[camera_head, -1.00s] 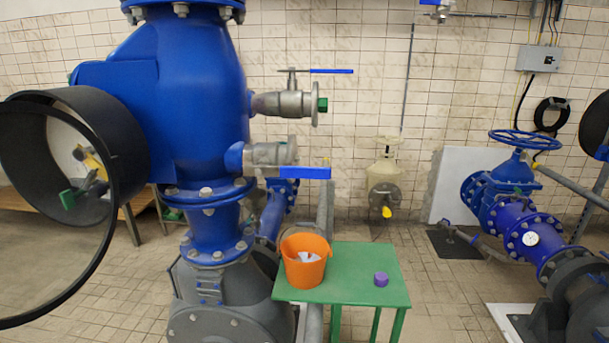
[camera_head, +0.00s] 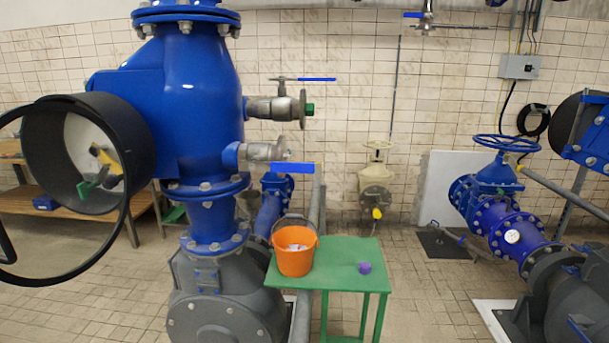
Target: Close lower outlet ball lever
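The lower outlet ball valve (camera_head: 262,151) is a grey metal fitting on the right side of the big blue pipe body (camera_head: 195,110). Its blue lever (camera_head: 292,168) points to the right, roughly level and in line with the outlet stub. The upper outlet ball valve (camera_head: 280,107) sits above it, with a thinner-looking blue lever (camera_head: 317,79) also pointing right and a green cap at its end. Neither of my grippers shows in the head view.
A green table (camera_head: 340,262) with an orange bucket (camera_head: 295,257) and a purple object (camera_head: 365,268) stands below and right of the valve. A round black housing (camera_head: 140,140) juts out left. Blue piping (camera_head: 510,225) is at right. Tiled floor lies open between.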

